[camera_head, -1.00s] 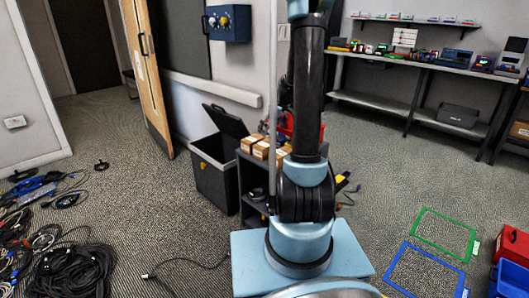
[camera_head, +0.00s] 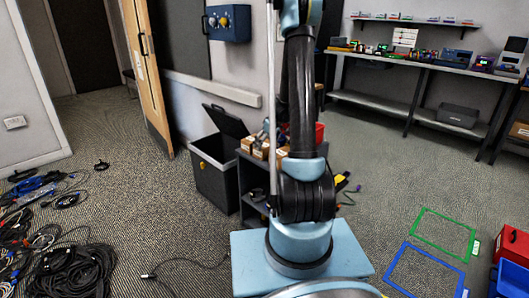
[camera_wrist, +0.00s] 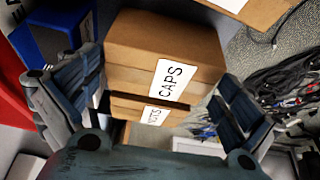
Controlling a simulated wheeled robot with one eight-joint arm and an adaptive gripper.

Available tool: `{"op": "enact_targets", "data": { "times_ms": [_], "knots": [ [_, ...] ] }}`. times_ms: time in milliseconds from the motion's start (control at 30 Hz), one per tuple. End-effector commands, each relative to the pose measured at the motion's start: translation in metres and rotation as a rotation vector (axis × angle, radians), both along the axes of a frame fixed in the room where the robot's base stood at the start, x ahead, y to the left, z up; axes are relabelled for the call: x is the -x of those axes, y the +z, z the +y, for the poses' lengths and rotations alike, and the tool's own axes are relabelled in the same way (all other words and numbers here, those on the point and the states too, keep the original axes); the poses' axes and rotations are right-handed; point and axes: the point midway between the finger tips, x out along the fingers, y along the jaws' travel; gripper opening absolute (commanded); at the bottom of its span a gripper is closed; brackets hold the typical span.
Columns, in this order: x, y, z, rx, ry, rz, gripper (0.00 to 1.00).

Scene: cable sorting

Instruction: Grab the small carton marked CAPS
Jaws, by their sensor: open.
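The small brown carton marked CAPS (camera_wrist: 150,38) is in the upper middle of the wrist view, its white label facing me. My gripper (camera_wrist: 160,75) is open, with one dark finger to the left of the carton and one to the right. A gap shows between the right finger and the carton; I cannot tell whether the left finger touches it. Another brown carton (camera_wrist: 125,105) with a partly hidden label shows just below it. In the head view my gripper is hard to make out near the cart, largely behind my arm.
In the head view, brown cartons stand on a dark cart (camera_head: 250,172), partly covered by my arm. A black open-lidded bin (camera_head: 215,172) stands left of the cart. Cables (camera_head: 75,270) lie on the floor at left. The wrist view shows a blue bin (camera_wrist: 50,35) at upper left.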

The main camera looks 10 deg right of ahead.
Motion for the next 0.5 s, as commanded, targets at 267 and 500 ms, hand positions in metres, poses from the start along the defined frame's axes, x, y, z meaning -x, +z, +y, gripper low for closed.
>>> {"op": "enact_targets", "data": {
  "times_ms": [267, 500],
  "knots": [
    [-0.0039, -0.0131, 0.0032, 0.0, 0.0, 0.0, 1.0],
    [-0.004, -0.0129, 0.0032, 0.0, 0.0, 0.0, 0.89]
  ]
}}
